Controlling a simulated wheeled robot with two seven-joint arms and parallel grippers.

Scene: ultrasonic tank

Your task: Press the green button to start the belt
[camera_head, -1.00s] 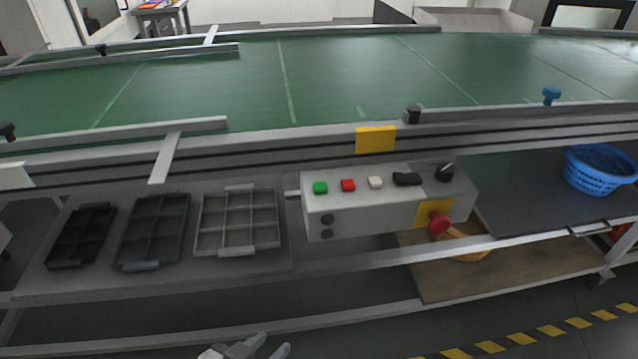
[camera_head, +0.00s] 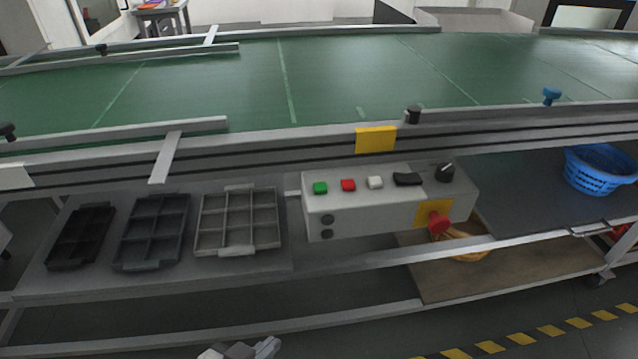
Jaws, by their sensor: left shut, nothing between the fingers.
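The green button (camera_head: 320,188) sits at the left end of the top of a grey control box (camera_head: 375,215) below the belt's front rail. To its right on the box are a red button (camera_head: 348,185), a white button (camera_head: 375,182), a black rocker switch and a black knob. A red emergency knob (camera_head: 438,222) on a yellow plate is on the box's front. The green belt (camera_head: 330,75) lies behind. My left gripper (camera_head: 262,349) shows only partly at the bottom edge, shut and empty, well below the box and apart from it. My right gripper is out of view.
Three divided trays (camera_head: 239,252) stand on a shelf left of the box. A blue basket (camera_head: 600,170) is on the right shelf. The metal rail (camera_head: 400,140) runs above the box. The floor in front shows a yellow-striped line.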

